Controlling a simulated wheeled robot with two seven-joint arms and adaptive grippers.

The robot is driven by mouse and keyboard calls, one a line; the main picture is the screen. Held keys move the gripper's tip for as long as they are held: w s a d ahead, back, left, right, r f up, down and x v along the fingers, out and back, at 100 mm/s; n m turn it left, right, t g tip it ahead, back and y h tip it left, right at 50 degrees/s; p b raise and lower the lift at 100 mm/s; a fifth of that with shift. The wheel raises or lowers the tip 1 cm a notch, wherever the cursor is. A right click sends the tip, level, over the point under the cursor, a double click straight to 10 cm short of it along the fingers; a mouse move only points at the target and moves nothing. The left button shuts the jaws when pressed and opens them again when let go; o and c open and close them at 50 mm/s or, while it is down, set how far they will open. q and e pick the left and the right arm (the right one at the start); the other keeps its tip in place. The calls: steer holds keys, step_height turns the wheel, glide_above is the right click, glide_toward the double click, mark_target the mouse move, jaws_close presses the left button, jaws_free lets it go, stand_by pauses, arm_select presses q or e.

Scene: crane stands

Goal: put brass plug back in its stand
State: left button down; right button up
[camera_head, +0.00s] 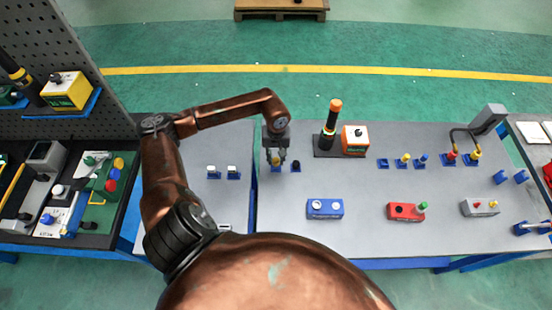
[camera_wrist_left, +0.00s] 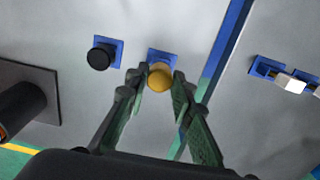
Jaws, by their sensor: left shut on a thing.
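The brass plug (camera_head: 276,162) is between the fingertips of my left gripper (camera_head: 277,157), near the left end of the long grey table. In the left wrist view the plug (camera_wrist_left: 160,76) shows its round yellow top, with the gripper (camera_wrist_left: 159,80) shut on it from both sides. A small blue stand (camera_wrist_left: 161,54) lies directly behind the plug, which hides part of it; the stand also shows below the fingers in the head view (camera_head: 276,170). I cannot tell whether the plug touches the stand or hangs just over it. My right gripper is not in view.
A black plug in a blue stand (camera_wrist_left: 100,57) is close beside the gripper. Two blue stands with white-metal pieces (camera_head: 223,171) are across the table gap. A black and orange tool (camera_head: 330,130), an orange box (camera_head: 355,139) and a blue block (camera_head: 325,208) stand to the right.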

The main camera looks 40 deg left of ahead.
mark_target(276, 160)
arm_select(q)
steer(key=shift+f, duration=0.1)
steer(key=shift+f+b, duration=0.8)
steer(key=shift+f, duration=0.05)
steer(key=c, duration=1.6)
jaws_free()
steer(key=shift+r, duration=0.1)
steer(key=shift+r+p, duration=1)
steer(key=shift+r, duration=1.5)
step_height(276, 160, up, 12)
